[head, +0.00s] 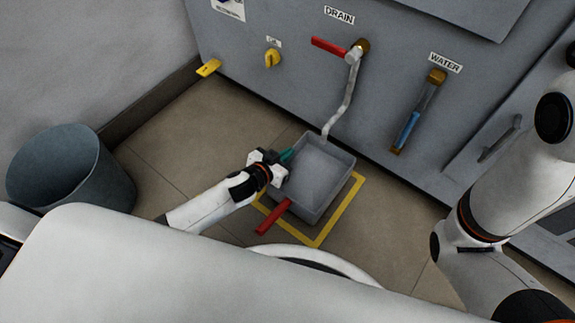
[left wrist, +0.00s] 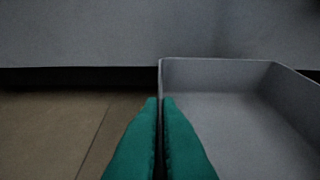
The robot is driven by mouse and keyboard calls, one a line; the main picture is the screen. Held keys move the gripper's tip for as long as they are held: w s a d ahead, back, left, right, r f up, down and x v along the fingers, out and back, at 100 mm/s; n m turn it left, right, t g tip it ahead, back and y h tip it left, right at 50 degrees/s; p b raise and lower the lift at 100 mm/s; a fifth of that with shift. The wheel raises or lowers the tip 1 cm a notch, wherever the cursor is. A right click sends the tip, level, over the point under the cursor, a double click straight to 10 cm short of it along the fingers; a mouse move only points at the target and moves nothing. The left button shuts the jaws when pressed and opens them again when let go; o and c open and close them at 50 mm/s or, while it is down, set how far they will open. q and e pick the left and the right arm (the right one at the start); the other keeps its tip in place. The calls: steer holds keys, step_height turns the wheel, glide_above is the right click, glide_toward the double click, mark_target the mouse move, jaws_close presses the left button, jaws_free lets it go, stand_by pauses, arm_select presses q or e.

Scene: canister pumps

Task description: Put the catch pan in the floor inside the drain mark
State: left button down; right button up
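The catch pan (head: 337,188) is a grey open box with a red handle (head: 272,217) on its near left. It is at the floor beneath the drain hose; I cannot tell if it rests flat or is slightly raised. The yellow drain mark (head: 339,211) shows along the pan's right and near sides; the pan hides its far part. My left gripper (head: 287,156) is at the pan's left wall. In the left wrist view its teal fingers (left wrist: 160,130) are closed on the wall of the pan (left wrist: 215,65). My right gripper is out of view.
The red-handled drain valve (head: 330,46) has a pale hose (head: 343,105) hanging over the pan's far edge. A water gauge (head: 410,130) is on the grey cabinet. A grey bin (head: 70,170) stands at left. Floor between bin and pan is mostly clear.

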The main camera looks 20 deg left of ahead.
arm_select(q)
step_height(320, 180, down, 4)
steer(key=b, duration=0.3)
steer(key=shift+r, duration=0.25)
steer(key=c, duration=2.1)
jaws_free()
steer(key=shift+f, duration=0.25)
steer(key=o, duration=0.5)
steer(key=shift+c, duration=0.2)
steer(key=shift+r, duration=0.1)
